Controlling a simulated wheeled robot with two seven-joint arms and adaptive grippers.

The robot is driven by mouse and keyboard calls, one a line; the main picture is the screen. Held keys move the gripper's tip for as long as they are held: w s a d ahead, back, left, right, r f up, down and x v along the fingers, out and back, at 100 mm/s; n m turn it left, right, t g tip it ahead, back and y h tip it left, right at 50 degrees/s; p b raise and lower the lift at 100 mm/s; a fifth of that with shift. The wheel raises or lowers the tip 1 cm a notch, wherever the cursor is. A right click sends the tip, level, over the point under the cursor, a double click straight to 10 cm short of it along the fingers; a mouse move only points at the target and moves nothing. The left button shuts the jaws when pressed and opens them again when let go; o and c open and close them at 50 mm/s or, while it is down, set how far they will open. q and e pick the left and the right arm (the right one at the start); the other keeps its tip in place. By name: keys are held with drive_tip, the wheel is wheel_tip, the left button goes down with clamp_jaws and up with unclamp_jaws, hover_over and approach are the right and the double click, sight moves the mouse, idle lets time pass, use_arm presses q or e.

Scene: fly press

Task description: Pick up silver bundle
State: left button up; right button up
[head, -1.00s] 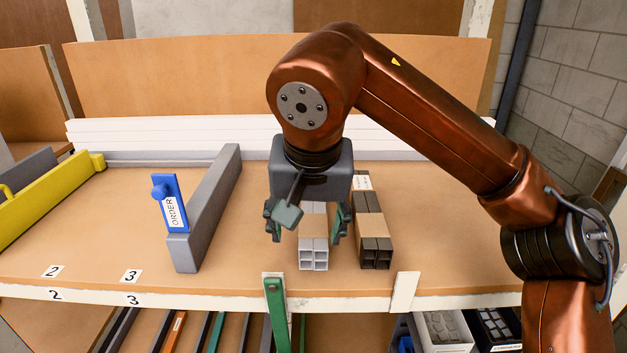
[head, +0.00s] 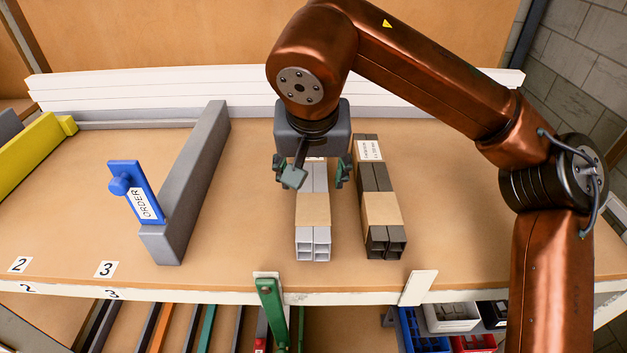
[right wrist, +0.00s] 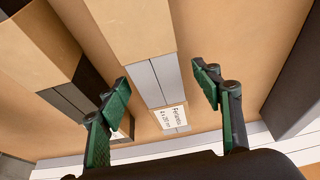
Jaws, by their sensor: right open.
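The silver bundle (head: 313,245) lies lengthwise on the shelf, light square tubes with a tan wrap around the middle. In the right wrist view its bare tubes (right wrist: 155,80) and white label show between the fingers. My right gripper (head: 313,176) is open above the far part of the bundle, with one finger to each side. In the right wrist view the open fingers (right wrist: 162,88) stand apart from it. The gripper hides part of the bundle's far end in the head view. My left gripper is not in view.
A dark bundle (head: 376,180) with a tan wrap lies close to the right of the silver one. A grey divider (head: 190,180) with a blue order tag (head: 135,190) stands to the left. A white ledge (head: 180,97) runs along the back. Bare shelf (head: 450,210) lies at the right.

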drive_tip(key=shift+w+f, duration=0.15)
drive_tip(key=shift+f, duration=0.5)
drive_tip(key=c, duration=0.8)
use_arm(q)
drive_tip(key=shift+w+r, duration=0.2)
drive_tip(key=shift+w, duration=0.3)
use_arm(e)
clamp_jaws()
